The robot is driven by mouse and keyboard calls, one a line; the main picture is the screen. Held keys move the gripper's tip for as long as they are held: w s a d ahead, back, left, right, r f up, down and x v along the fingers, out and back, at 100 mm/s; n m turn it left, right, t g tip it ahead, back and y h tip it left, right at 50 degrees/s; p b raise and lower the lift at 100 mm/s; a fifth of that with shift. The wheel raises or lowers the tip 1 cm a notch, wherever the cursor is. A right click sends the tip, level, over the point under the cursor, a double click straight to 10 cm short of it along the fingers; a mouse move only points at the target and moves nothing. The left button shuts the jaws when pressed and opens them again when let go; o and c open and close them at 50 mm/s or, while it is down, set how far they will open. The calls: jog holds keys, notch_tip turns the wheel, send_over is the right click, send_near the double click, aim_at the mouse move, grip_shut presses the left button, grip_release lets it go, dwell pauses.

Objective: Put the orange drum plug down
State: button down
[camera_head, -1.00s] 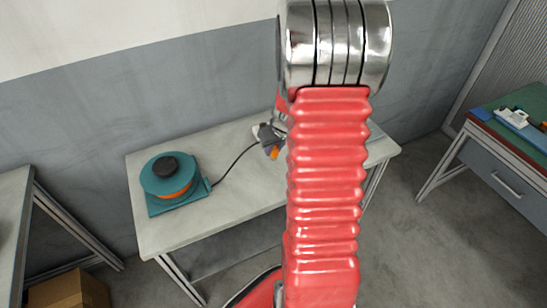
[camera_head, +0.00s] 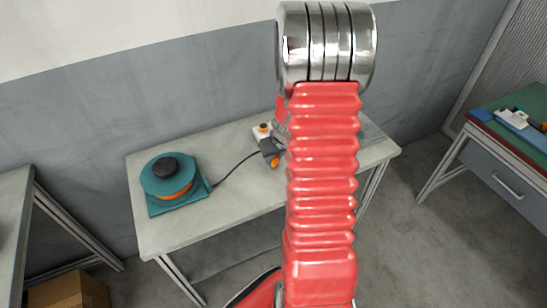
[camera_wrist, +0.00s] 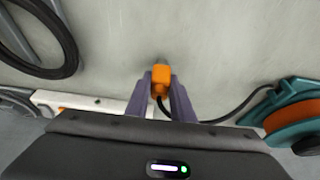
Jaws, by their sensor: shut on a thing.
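My gripper (camera_wrist: 161,77) is shut on the orange drum plug (camera_wrist: 161,83), which sits between its two grey-purple fingers in the wrist view. In the head view, my gripper (camera_head: 268,148) is partly behind my red arm, and the orange plug (camera_head: 274,162) shows just below it over the pale workbench (camera_head: 235,195). I cannot tell whether the plug touches the bench top. A black cable (camera_head: 235,164) runs left to the teal cable drum (camera_head: 152,184). The drum also shows at right in the wrist view (camera_wrist: 285,90).
A white box with an orange part (camera_head: 260,133) stands behind my gripper. A black ring or coil (camera_wrist: 68,50) lies at upper left in the wrist view. The bench between drum and gripper is clear except for the cable. A green-topped table (camera_head: 510,150) stands at right.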

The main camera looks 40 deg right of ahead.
jog(key=shift+f, duration=0.1)
jog(key=c, duration=1.5)
grip_release()
jog(key=shift+c, duration=0.2)
jog(key=v, duration=1.2)
